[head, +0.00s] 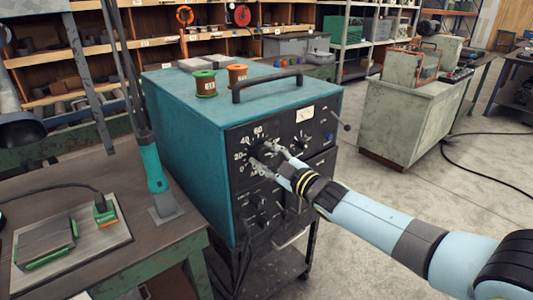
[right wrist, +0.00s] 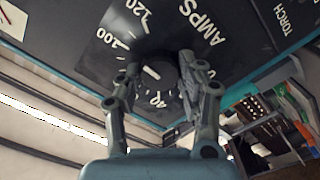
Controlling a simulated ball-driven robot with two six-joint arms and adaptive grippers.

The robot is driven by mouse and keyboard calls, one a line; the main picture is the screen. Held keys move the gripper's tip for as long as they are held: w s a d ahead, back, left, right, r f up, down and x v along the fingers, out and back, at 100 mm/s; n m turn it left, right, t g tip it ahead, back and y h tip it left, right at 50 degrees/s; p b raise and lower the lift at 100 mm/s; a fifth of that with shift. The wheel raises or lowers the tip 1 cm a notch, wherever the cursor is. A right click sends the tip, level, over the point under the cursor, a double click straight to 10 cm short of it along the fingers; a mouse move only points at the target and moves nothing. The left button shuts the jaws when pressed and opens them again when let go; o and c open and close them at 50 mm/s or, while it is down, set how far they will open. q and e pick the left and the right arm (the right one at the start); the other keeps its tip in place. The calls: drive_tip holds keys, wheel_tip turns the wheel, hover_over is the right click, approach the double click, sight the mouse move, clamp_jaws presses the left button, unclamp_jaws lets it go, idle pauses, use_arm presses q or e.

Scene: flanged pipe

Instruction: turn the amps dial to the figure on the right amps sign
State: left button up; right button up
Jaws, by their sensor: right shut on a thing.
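The amps dial is a dark round knob (right wrist: 157,78) on the black front panel (head: 322,115) of a teal welding machine (head: 190,130). White figures surround it; 0 to 60 show in the head view, and 40, 100 and 120 with the word AMPS in the right wrist view. A short white mark shows on the knob; the figure it points to is unclear. My right gripper (head: 264,154) is at the dial, its fingers shut on the knob from both sides; it also shows in the right wrist view (right wrist: 155,68). I cannot make out a separate amps sign. My left gripper is not in view.
Two spools (head: 205,83) (head: 237,76) and a handle (head: 267,84) are on the machine's top. More knobs sit lower on the panel. A workbench (head: 110,175) with a teal-handled torch (head: 153,168) stands left. Open floor (head: 430,185) lies right.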

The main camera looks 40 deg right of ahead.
drive_tip(key=m+p, duration=0.1)
drive_tip(key=m, duration=0.4)
drive_tip(key=shift+s+f+m+p, duration=0.1)
drive_tip(key=shift+f+m+p, duration=0.05)
drive_tip(key=shift+m+p, duration=0.2)
drive_tip(key=shift+m, duration=0.25)
drive_tip(key=o, duration=1.1)
drive_tip(key=shift+o, duration=0.2)
drive_tip(key=s, duration=1.2)
drive_tip(key=shift+d, duration=0.45)
drive_tip(key=shift+f, duration=0.1)
